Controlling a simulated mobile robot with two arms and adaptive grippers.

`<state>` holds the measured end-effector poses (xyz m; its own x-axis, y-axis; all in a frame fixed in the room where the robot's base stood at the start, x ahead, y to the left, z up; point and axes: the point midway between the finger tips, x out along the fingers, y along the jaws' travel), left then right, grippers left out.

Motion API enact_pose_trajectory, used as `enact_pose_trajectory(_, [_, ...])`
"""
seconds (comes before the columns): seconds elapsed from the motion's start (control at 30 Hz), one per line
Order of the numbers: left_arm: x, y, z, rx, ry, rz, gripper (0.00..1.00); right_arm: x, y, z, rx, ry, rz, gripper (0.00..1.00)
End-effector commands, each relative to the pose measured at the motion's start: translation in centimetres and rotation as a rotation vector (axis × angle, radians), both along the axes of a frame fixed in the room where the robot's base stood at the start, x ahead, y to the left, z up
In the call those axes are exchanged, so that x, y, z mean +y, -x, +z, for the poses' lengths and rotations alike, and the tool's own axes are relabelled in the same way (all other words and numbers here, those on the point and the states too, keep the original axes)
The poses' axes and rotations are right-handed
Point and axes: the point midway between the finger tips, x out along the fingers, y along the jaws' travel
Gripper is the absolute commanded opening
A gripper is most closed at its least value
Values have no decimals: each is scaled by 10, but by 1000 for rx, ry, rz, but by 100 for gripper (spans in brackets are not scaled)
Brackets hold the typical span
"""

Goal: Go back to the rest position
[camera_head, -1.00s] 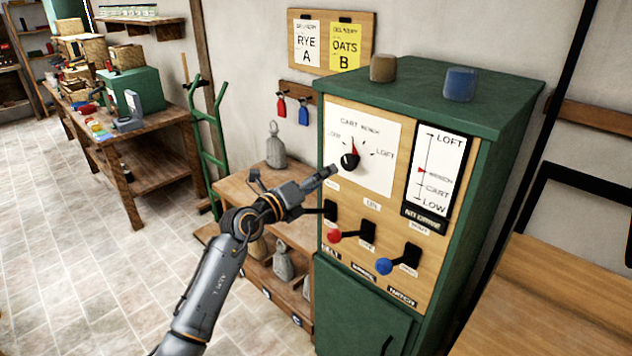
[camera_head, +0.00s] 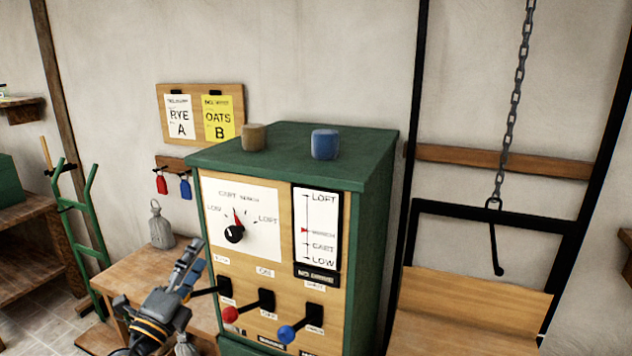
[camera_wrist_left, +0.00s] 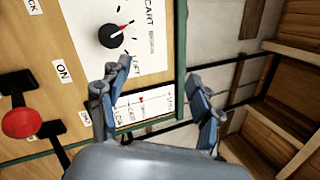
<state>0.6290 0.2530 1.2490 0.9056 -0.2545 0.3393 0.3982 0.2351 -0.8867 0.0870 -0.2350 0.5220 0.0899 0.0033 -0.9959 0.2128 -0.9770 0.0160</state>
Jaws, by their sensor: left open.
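My left gripper (camera_head: 190,262) is in front of the lower left of the green control cabinet (camera_head: 372,235) in the head view. It is open and empty. In the left wrist view its two fingers (camera_wrist_left: 160,85) are spread apart, with the cabinet's panel behind them. The panel carries a dial (camera_head: 234,232) with a black knob, a lever with a red knob (camera_head: 230,314) and a lever with a blue knob (camera_head: 285,333). A black lever (camera_head: 222,288) is right beside my gripper in the picture; I cannot tell whether they touch. My right gripper is not in view.
A brown block (camera_head: 254,138) and a blue block (camera_head: 325,145) sit on the cabinet top. A green hand truck (camera_head: 88,240) leans further left. A chain with a hook (camera_head: 495,240) hangs at right.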

Motion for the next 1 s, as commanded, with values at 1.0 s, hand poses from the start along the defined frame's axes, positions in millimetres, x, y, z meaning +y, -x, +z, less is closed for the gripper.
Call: enact_pose_trajectory(1.0, [-35,340,-301,1325,1574,969,65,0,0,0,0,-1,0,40])
